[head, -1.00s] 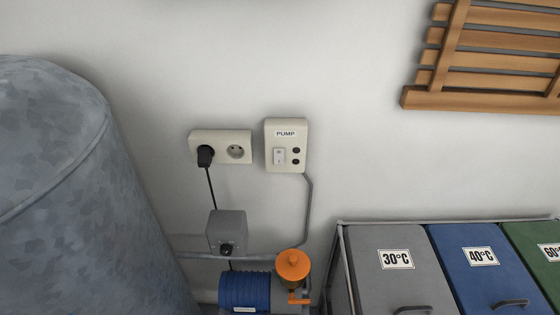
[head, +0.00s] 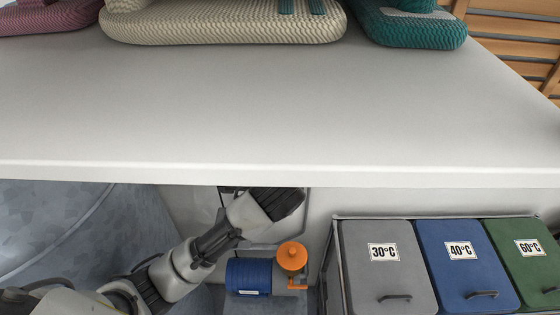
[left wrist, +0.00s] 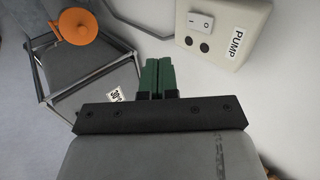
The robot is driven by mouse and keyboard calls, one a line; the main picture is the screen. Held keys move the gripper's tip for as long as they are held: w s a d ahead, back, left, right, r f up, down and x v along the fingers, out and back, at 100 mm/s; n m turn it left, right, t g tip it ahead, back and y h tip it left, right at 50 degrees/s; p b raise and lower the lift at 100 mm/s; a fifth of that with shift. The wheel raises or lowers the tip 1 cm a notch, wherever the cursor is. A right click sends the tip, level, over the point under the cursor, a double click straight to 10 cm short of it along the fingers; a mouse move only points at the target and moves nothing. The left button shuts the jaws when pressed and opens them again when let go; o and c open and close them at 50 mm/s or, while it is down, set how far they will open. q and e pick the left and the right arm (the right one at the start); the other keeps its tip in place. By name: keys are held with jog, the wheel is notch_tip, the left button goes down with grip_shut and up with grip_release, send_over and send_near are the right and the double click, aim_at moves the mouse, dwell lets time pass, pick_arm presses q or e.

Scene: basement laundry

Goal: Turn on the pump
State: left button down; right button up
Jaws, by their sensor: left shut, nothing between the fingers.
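The cream PUMP switch box (left wrist: 233,25) is on the wall at the upper right of the left wrist view. It has a white rocker (left wrist: 199,23) with marks on it and two dark round spots. I cannot tell which side of the rocker is pressed. My left gripper (left wrist: 158,62) has green fingers, closed together and empty, beside the box and apart from it in the picture. In the head view the left gripper (head: 278,204) is just below the shelf edge, and the shelf hides most of the box. The blue pump (head: 247,277) with an orange cap stands below.
A white shelf (head: 270,110) bearing knitted items spans the head view above my arm. Grey, blue and green bins (head: 390,265) stand at the right.

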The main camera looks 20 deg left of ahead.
pick_arm(q)
jog(key=r, duration=0.1)
jog(key=s+r, duration=0.1)
jog(key=shift+r, duration=0.35)
jog(key=shift+w+f, duration=0.1)
jog(key=shift+w, duration=0.05)
jog(key=w+r+p+x, duration=0.2)
jog(key=x, duration=1)
jog(key=shift+w+a+f, duration=0.3)
